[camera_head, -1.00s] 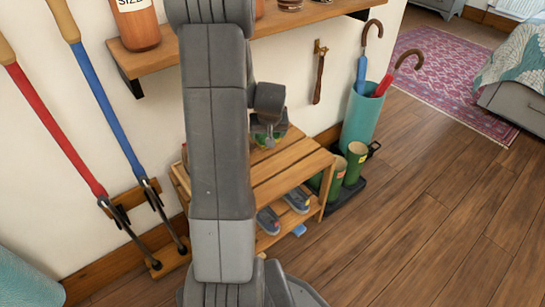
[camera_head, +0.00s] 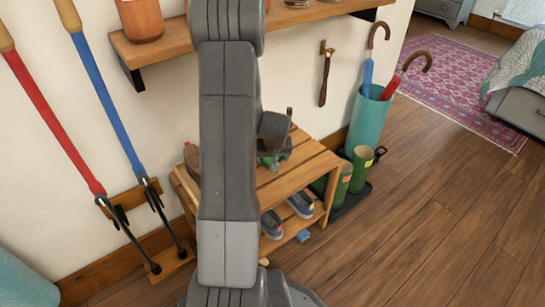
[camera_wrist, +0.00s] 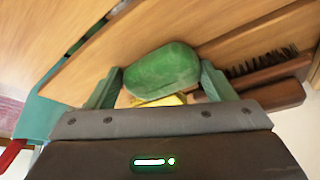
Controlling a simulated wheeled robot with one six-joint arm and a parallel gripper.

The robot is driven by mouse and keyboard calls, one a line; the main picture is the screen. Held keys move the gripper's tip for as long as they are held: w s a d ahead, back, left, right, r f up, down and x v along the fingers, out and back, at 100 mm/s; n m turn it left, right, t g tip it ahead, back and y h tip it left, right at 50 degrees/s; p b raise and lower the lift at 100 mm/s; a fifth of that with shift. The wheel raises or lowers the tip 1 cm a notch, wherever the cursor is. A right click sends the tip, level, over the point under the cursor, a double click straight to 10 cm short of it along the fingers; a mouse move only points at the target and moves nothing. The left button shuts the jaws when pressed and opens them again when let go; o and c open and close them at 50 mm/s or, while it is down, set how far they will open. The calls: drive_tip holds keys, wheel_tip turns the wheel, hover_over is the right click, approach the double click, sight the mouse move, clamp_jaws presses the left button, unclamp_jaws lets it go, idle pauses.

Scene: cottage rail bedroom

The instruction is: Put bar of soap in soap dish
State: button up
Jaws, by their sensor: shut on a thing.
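The green bar of soap (camera_wrist: 162,70), a rounded block, sits between the two green fingers of my gripper (camera_wrist: 158,88) in the wrist view; the gripper is shut on it. In the head view my gripper (camera_head: 272,152) is over the top of the slatted wooden rack, with a bit of green showing below it. A yellow thing (camera_wrist: 160,101) shows partly behind the soap, near the palm; I cannot tell what it is. I cannot make out a soap dish in either view. Whether the soap touches the slats is unclear.
The wooden rack (camera_head: 308,161) has shoes (camera_head: 300,204) on its lower shelf. A dark-bristled brush (camera_wrist: 268,78) lies right of the soap in the wrist view. A wall shelf (camera_head: 180,48) is above. A teal umbrella stand (camera_head: 369,122) and green boots (camera_head: 360,165) stand right. The floor at right is clear.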

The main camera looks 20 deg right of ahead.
drive_tip(key=o, duration=1)
drive_tip(key=shift+f, duration=0.15)
